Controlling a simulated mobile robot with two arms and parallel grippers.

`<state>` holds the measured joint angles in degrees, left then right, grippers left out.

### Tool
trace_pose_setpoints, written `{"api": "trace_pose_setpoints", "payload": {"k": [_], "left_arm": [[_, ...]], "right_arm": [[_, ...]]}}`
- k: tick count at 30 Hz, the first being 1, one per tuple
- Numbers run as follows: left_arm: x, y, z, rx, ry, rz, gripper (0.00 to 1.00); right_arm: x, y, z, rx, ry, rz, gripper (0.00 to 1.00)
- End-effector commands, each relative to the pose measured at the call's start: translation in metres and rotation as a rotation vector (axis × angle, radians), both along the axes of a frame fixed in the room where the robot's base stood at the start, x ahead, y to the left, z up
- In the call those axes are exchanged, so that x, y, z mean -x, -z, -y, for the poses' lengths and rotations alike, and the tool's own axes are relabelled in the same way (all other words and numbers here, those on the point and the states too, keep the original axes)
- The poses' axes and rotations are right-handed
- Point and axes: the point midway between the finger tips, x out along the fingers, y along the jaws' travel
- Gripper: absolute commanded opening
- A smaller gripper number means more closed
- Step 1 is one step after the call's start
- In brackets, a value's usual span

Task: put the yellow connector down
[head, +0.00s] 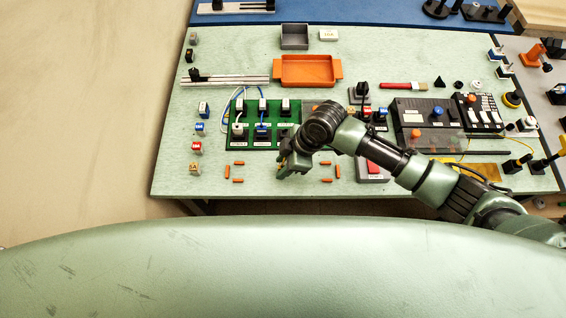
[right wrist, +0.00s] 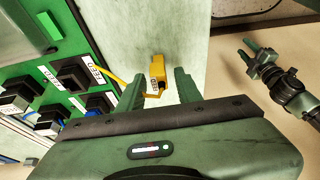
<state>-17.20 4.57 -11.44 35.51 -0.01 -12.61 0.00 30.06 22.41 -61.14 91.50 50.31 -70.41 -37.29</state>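The yellow connector (right wrist: 158,68) shows in the right wrist view as a small yellow block with a white label, with clear gaps between it and both fingers. It appears to lie on the pale green bench top. A yellow cable (right wrist: 113,76) runs left from it toward the green board. My right gripper (right wrist: 158,84) is open around the connector; in the head view it (head: 287,168) is low over the bench by the green board's lower right corner, and the connector is hidden there. My left gripper (right wrist: 247,54) is open and empty at the right of the wrist view.
The green board (head: 238,143) with black sockets and cables is beside the right gripper. Small orange pieces (head: 326,180) lie near the bench's front edge. An orange tray (head: 306,70) stands farther back. A dark panel (head: 440,138) lies beyond my right forearm.

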Motion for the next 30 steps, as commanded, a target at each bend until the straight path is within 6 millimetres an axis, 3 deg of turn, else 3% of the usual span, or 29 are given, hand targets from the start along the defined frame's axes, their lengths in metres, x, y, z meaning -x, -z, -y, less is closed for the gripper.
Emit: {"api": "trace_pose_setpoints", "payload": {"k": [13, 24, 30], "left_arm": [[0.0, 0.0, 0.0, 0.001, 0.0, 0.0, 0.36], [0.0, 0.01, 0.001, 0.001, 0.0, 0.0, 0.36], [0.0, 0.013, 0.001, 0.001, 0.0, 0.001, 0.36]], "right_arm": [[-0.001, -0.01, 0.003, -0.001, 0.0, 0.002, 0.38], [-0.002, -0.079, 0.032, -0.001, 0.001, 0.004, 0.38], [-0.001, -0.106, 0.042, -0.001, 0.0, 0.002, 0.38]]}}
